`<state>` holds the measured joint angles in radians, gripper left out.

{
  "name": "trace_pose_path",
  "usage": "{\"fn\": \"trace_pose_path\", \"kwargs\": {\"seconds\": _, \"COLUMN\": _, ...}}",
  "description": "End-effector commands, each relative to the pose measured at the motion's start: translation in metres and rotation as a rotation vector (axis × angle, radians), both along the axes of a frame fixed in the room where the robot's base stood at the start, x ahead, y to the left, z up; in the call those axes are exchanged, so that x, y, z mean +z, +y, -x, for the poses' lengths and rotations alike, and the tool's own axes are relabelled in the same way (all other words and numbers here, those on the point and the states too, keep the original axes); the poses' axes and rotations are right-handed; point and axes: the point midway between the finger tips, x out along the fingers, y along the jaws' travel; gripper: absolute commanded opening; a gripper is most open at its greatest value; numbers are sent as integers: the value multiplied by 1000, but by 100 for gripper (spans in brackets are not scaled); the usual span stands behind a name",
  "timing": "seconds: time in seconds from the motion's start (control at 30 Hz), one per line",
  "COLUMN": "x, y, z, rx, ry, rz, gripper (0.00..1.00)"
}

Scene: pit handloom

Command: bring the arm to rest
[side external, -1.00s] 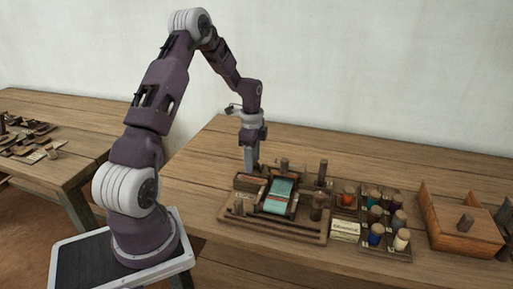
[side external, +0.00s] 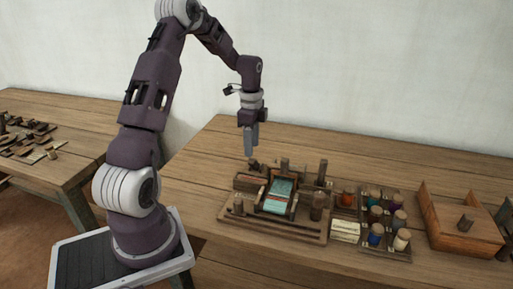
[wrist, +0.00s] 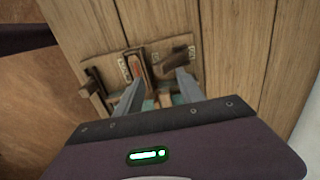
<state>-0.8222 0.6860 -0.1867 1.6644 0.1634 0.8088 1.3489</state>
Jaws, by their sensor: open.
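My gripper (side external: 251,150) hangs pointing down above the back left of the small wooden loom (side external: 270,233), apart from it. In the wrist view my gripper (wrist: 156,90) shows its two fingers spread with a gap between them. Nothing is seen held in it. The loom has several dark upright posts and a teal cloth (side external: 281,189) in its middle frame. In the wrist view part of the loom board (wrist: 102,62) lies below the fingers, which hide some of it.
Right of the loom stand a rack of coloured spools (side external: 376,232) and an open wooden box (side external: 455,238). A second table (side external: 75,147) at the left holds small wooden pieces. The main table's (side external: 235,142) back left is clear.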

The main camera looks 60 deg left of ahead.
Motion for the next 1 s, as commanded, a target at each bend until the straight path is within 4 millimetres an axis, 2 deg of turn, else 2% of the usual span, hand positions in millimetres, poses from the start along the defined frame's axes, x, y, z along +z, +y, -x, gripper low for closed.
{"fn": "trace_pose_path", "kwargs": {"seconds": 0.27, "x": 6, "y": -4, "z": -1, "rx": 5, "ry": -6, "rz": -7, "gripper": 45}}
{"fn": "trace_pose_path", "kwargs": {"seconds": 0.37, "x": 44, "y": -35, "z": -3, "rx": 56, "ry": -35, "rz": -47, "gripper": 45}}
{"fn": "trace_pose_path", "kwargs": {"seconds": 0.47, "x": 105, "y": -98, "z": 11, "rx": 175, "ry": -111, "rz": -99, "gripper": 45}}
{"fn": "trace_pose_path", "kwargs": {"seconds": 0.5, "x": 127, "y": -125, "z": 23, "rx": 234, "ry": -151, "rz": -109, "gripper": 45}}
{"fn": "trace_pose_path", "kwargs": {"seconds": 0.57, "x": 154, "y": -163, "z": 47, "rx": 325, "ry": -217, "rz": -106, "gripper": 45}}
{"fn": "trace_pose_path", "kwargs": {"seconds": 0.6, "x": 167, "y": -186, "z": 66, "rx": 385, "ry": -260, "rz": -93, "gripper": 45}}
{"fn": "trace_pose_path", "kwargs": {"seconds": 0.7, "x": 187, "y": -233, "z": 117, "rx": 531, "ry": -365, "rz": -23, "gripper": 45}}
{"fn": "trace_pose_path", "kwargs": {"seconds": 0.83, "x": 188, "y": -268, "z": 171, "rx": 676, "ry": -440, "rz": 98, "gripper": 45}}
{"fn": "trace_pose_path", "kwargs": {"seconds": 0.9, "x": 185, "y": -276, "z": 189, "rx": 726, "ry": -457, "rz": 149, "gripper": 45}}
{"fn": "trace_pose_path", "kwargs": {"seconds": 1.0, "x": 182, "y": -282, "z": 201, "rx": 763, "ry": -466, "rz": 188, "gripper": 45}}
